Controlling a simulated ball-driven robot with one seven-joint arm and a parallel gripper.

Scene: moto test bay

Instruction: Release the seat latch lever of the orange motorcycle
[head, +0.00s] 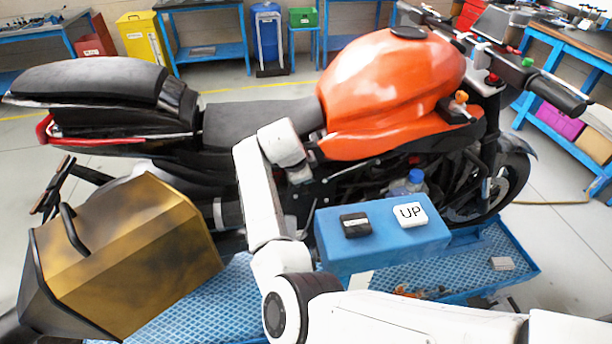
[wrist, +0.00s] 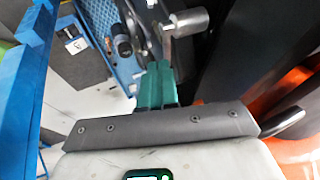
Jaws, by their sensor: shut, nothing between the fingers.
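The orange motorcycle (head: 390,85) stands side-on in the head view, with its dark seat (head: 255,122) left of the tank. My white arm reaches up to its near side below the seat; my gripper is hidden there. In the wrist view my gripper (wrist: 160,72) has its green fingers together, with nothing seen between them. A grey metal cylindrical part (wrist: 188,22) lies just beyond the fingertips, slightly right. I cannot tell whether it is the seat latch lever, or whether the fingers touch it. No latch lever is clearly identifiable in the head view.
A blue box (head: 385,245) with a black button and a white "UP" button stands in front of the motorcycle. A yellow-brown side case (head: 130,265) sticks out at the left rear. A blue lift platform (head: 480,262) lies underneath. Workbenches line the back and right.

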